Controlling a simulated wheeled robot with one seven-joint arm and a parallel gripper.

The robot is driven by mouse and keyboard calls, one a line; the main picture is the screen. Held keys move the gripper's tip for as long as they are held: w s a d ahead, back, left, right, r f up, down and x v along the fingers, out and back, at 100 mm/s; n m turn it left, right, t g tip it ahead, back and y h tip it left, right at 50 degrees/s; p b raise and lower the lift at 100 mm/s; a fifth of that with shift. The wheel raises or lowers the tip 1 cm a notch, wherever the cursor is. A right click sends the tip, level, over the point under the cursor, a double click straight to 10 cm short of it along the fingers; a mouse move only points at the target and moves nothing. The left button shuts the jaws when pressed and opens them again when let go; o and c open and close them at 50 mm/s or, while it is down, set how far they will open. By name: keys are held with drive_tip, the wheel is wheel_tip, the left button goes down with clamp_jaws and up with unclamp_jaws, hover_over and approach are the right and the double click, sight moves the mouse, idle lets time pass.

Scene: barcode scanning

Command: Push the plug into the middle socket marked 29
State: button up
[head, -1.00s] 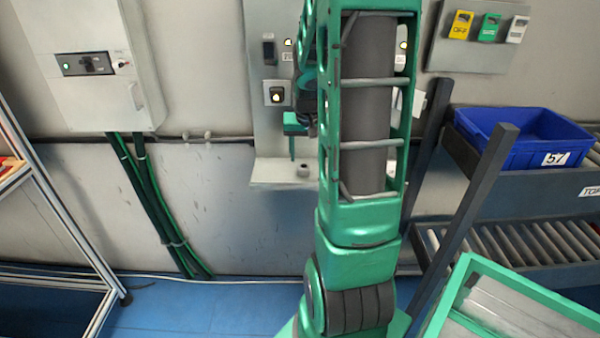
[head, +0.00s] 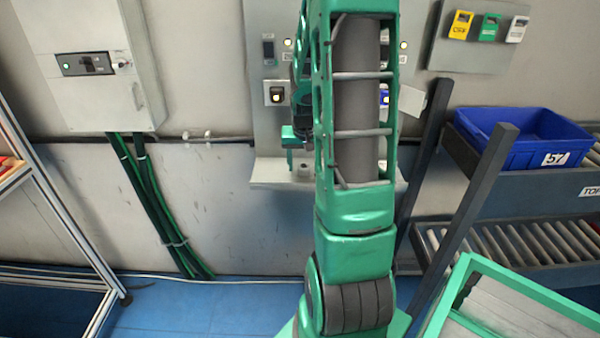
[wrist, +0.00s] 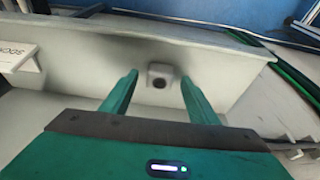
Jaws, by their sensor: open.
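My gripper (head: 293,138) is at the wall panel (head: 262,140), low and left of my arm. In the wrist view my gripper (wrist: 157,84) shows two green fingers, apart with nothing held between them. Beyond and between the fingertips is a small grey block with a dark round hole (wrist: 160,82), on the pale ledge. It also shows on the ledge (head: 304,172) in the head view. A socket with a dark centre (head: 276,94) is on the panel's left, and a blue one (head: 385,97) shows past my arm. My arm hides the panel's middle. I cannot make out a plug or the mark 29.
The ledge (head: 268,174) juts out below the panel. A grey cabinet (head: 85,95) with green cables hangs at left. At right are dark posts (head: 467,190), a blue bin (head: 520,155) on a roller rack and a green-framed bin (head: 460,290). Floor space lies at left.

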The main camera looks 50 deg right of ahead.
sight(303, 167)
drive_tip(key=c, duration=1.1)
drive_tip(key=shift+o, duration=0.2)
drive_tip(key=shift+r, duration=0.8)
wheel_tip(303, 167, up, 3)
drive_tip(key=shift+f, duration=0.1)
drive_tip(key=s+a+r, duration=0.6)
drive_tip(key=a, duration=0.4)
drive_tip(key=shift+s+r, duration=0.15)
drive_tip(key=shift+r, duration=0.2)
